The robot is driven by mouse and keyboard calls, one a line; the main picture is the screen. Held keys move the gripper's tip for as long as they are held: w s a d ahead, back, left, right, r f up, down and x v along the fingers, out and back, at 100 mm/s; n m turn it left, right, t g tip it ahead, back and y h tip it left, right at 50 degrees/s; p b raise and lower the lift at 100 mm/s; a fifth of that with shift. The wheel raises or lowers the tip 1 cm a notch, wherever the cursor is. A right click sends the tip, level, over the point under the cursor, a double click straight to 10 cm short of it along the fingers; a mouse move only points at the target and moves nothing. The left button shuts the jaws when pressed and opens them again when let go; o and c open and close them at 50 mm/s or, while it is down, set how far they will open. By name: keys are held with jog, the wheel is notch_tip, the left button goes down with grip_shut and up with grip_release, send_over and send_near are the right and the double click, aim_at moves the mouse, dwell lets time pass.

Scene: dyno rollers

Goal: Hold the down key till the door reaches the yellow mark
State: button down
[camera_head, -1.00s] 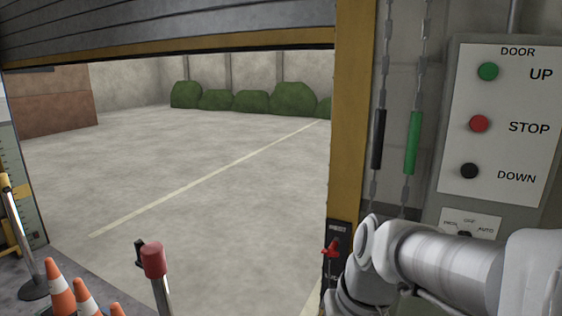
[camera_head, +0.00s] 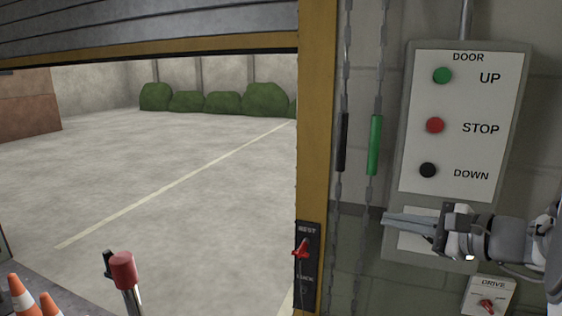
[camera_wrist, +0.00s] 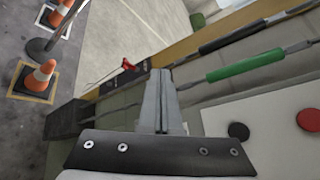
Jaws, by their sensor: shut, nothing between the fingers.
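The black DOWN key (camera_head: 428,170) is the lowest of the round buttons on the door panel (camera_head: 404,140), below the red STOP and green UP. It also shows in the wrist view (camera_wrist: 238,131). My gripper (camera_head: 388,219) is shut and empty, pointing left in front of the panel's lower part, below and left of the DOWN key and apart from it. Its closed fingers also show in the wrist view (camera_wrist: 160,75). The roller door (camera_head: 150,18) hangs high, with its bottom edge near the top of the head view. The yellow mark is not visible now.
Black (camera_head: 342,142) and green (camera_head: 375,145) chain handles hang left of the panel. A red lever (camera_head: 301,249) is on the door post. A DRIVE switch box (camera_head: 488,298) is below my gripper. A red-capped post (camera_head: 122,268) and cones (camera_head: 20,297) stand at lower left.

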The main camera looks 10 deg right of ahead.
jog(key=s+d+r+m+t+h, duration=0.2)
jog(key=d+r+m+t, duration=0.1)
jog(key=d+r, duration=0.2)
jog(key=shift+s+d+h, duration=0.3)
jog(key=shift+d, duration=0.75)
jog(key=p, duration=0.2)
send_near(421, 172)
jog(key=w+a, duration=0.3)
jog(key=w, duration=0.1)
jog(key=shift+w+d+f, duration=0.3)
jog(key=shift+w+d, duration=0.05)
jog(key=shift+w+d+b, duration=0.1)
jog(key=shift+b, duration=0.2)
dwell(0.6)
jog(key=shift+w+d, duration=0.15)
jog(key=shift+w, duration=0.1)
jog(key=shift+w+d, duration=0.2)
jog(key=shift+w, duration=0.1)
dwell(3.7)
